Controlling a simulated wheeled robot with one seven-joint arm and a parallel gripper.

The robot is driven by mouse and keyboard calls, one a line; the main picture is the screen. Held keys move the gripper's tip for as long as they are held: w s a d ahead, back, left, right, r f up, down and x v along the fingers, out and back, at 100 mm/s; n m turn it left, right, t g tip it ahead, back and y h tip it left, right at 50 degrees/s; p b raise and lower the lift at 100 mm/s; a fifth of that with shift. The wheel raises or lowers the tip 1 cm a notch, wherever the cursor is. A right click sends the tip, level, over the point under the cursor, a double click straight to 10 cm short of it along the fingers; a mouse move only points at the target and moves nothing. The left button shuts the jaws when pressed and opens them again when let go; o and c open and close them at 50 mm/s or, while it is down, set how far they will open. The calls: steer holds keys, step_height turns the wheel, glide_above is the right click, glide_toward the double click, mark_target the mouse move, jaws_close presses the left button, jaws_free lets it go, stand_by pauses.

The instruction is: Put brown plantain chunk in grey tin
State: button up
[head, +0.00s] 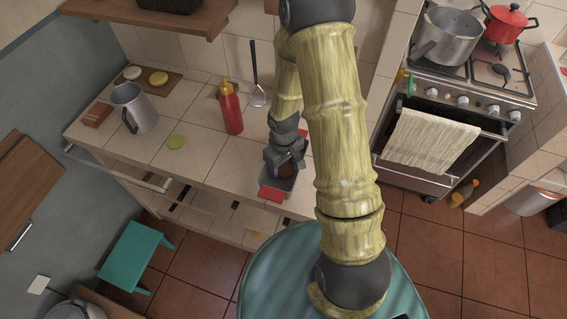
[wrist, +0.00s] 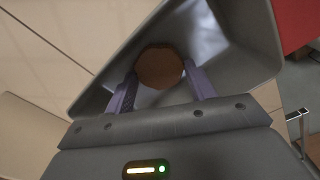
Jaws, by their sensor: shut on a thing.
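The brown plantain chunk (wrist: 160,66) shows in the wrist view between the two fingers of my gripper (wrist: 160,88), which is shut on it. The grey tin (wrist: 240,40) surrounds the chunk in the wrist view, so the chunk is inside or just over its opening; I cannot tell whether it touches the bottom. In the head view the grey tin (head: 291,183) stands near the counter's front edge with my gripper (head: 284,170) right above it. The chunk is mostly hidden by my gripper there.
A red bottle (head: 231,112) with a yellow cap stands left of the tin. A red flat piece (head: 271,193) is at the tin's front side. The stove (head: 450,110) is at right.

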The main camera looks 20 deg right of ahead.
mark_target(283, 168)
steer(key=shift+f, duration=0.1)
steer(key=o, duration=0.5)
steer(key=shift+f, duration=0.1)
steer(key=o, duration=0.5)
steer(key=shift+w+r, duration=0.1)
steer(key=shift+r, duration=0.6)
step_height(283, 168, up, 11)
steer(key=shift+p, duration=0.4)
